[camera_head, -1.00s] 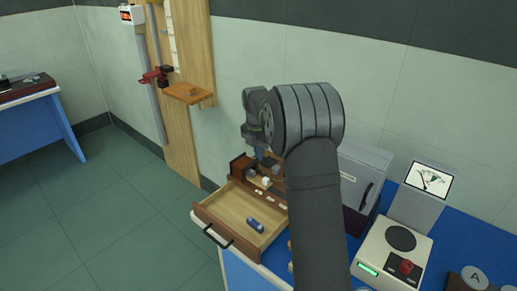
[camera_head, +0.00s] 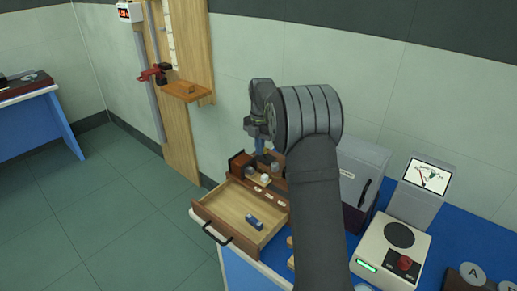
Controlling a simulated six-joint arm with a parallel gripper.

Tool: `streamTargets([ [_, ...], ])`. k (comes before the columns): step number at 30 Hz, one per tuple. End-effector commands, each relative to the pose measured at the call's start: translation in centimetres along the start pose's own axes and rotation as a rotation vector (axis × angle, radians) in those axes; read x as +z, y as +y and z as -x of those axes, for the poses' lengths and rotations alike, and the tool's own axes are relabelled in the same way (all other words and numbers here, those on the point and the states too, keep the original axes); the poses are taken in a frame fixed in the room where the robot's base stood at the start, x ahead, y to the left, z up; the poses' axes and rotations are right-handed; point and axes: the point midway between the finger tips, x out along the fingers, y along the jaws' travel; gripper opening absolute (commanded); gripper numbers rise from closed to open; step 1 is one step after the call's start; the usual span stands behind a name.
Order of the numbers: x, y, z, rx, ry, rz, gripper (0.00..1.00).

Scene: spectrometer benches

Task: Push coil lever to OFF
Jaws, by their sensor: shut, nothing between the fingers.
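My gripper (camera_head: 263,152) is small in view, shut and empty, and points down over the brown wooden unit (camera_head: 239,165) at the back of the bench. Its fingertips are close above or in front of the small pale knobs (camera_head: 264,172) there; I cannot tell whether they touch. I cannot make out a coil lever for certain. My arm hides part of the bench between the wooden unit and the grey box.
An open wooden drawer (camera_head: 208,211) holds a small blue object (camera_head: 254,222). A grey box (camera_head: 362,165) stands right of my arm. A wooden wall shelf (camera_head: 186,91) is at left.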

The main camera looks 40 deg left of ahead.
Motion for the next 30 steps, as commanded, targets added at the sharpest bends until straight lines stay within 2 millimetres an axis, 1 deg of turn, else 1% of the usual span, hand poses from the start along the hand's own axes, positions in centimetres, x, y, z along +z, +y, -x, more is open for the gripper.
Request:
streamTargets([
  [7, 1.3, 0.0, 0.4, 0.000, 0.131, -0.003, 0.00],
  [19, 4.0, 0.0, 1.1, 0.000, 0.124, -0.001, 0.00],
  [30, 3.9, 0.0, 1.5, 0.000, 0.123, -0.001, 0.00],
])
